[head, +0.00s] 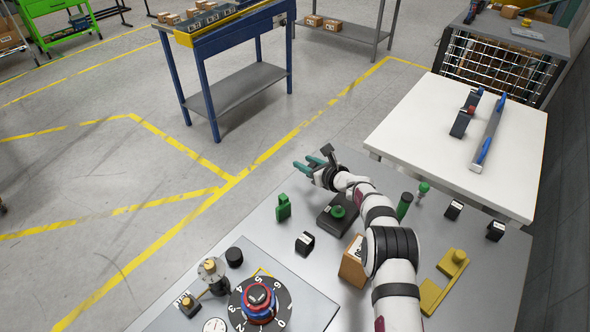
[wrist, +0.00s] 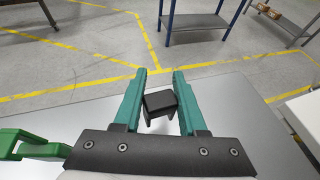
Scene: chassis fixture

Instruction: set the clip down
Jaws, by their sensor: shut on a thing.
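My gripper (head: 306,164) is over the far edge of the grey work table in the head view. In the wrist view its two teal fingers (wrist: 160,78) are shut on a black clip (wrist: 160,101), which sits between them and looks slightly tilted. The held clip cannot be made out in the head view. Similar black clips with white labels stand on the table: one near the middle (head: 305,243) and two at the right (head: 453,209), (head: 495,230).
Bare grey tabletop (head: 265,233) lies around the block.

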